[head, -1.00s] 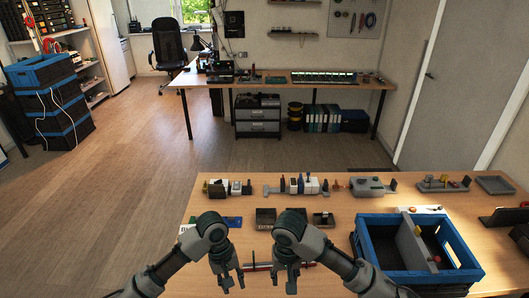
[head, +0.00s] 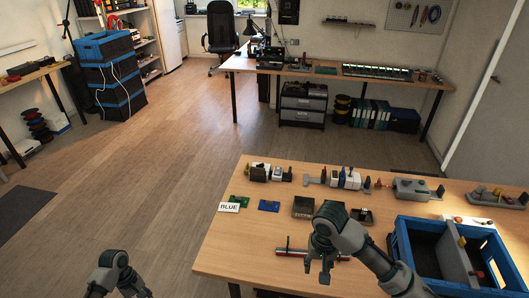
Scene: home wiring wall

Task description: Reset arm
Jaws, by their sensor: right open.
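My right gripper (head: 317,274) is open and empty, pointing down over the near part of the wooden table (head: 235,250). It is close to a red and silver rod-shaped tool (head: 290,252) and partly overlaps it in the picture. I cannot tell whether they touch. My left gripper (head: 118,290) is at the bottom left, over the floor and clear of the table. The bottom edge cuts it off, so its jaws cannot be read.
A blue-rimmed crate (head: 398,250) stands at the table's right. A card marked BLUE (head: 229,207), a blue card (head: 269,206), dark trays (head: 303,207) and wiring parts (head: 345,179) line the table's far side. The floor left of the table is open.

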